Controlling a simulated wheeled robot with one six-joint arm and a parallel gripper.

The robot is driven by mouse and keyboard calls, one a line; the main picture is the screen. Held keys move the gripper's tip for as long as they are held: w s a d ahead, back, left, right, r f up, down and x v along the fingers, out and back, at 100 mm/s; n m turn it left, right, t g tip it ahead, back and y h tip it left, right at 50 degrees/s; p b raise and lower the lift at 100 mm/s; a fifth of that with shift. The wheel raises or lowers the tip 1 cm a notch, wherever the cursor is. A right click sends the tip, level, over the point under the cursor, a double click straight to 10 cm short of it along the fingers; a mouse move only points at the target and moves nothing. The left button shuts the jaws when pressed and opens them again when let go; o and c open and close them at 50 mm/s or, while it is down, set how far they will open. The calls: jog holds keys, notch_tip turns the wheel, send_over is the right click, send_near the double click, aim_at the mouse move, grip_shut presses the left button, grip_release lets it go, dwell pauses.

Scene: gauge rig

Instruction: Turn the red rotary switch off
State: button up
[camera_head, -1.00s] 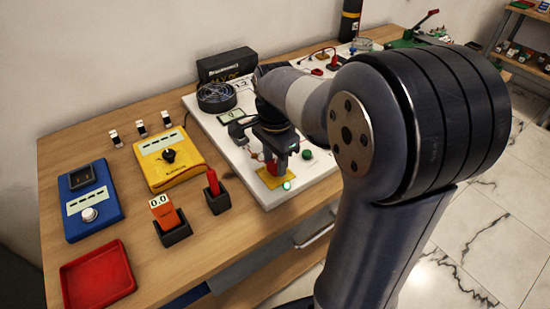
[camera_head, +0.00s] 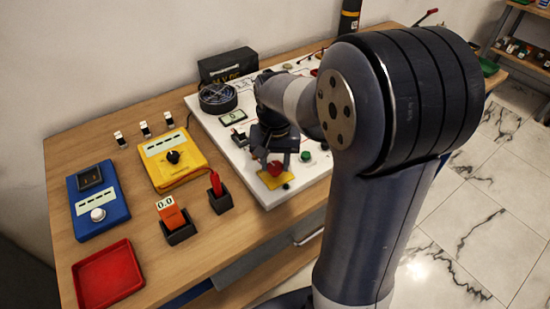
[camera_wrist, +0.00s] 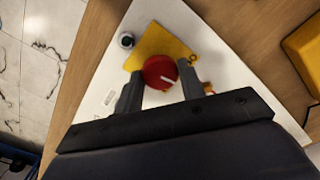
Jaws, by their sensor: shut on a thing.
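The red rotary switch (camera_head: 275,168) is a round knob on a yellow plate (camera_head: 272,182) near the front edge of the white panel (camera_head: 257,192). In the wrist view the red knob (camera_wrist: 158,71) lies between my two fingertips, and its white mark points to the right and slightly down. My gripper (camera_head: 273,160) is shut on the knob from above; it also shows in the wrist view (camera_wrist: 160,78). The small round lamp (camera_wrist: 127,41) beside the plate looks dark. The fingers hide part of the knob's sides.
A green button (camera_head: 305,156) sits on the panel right of the switch. Left of the panel are a black holder with a red item (camera_head: 216,184), an orange gauge (camera_head: 170,212), a yellow meter (camera_head: 174,159), a blue meter (camera_head: 98,200) and an empty red tray (camera_head: 107,274).

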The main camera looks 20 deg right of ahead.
aim_at(275, 166)
jog(key=n+p, duration=0.1)
jog(key=n, duration=0.2)
jog(key=shift+n, duration=2.1)
jog(key=o, duration=1)
jog(key=shift+r, duration=0.1)
notch_tip(275, 166, up, 11)
jog(key=shift+f+p, duration=0.2)
jog(key=shift+p, duration=0.3)
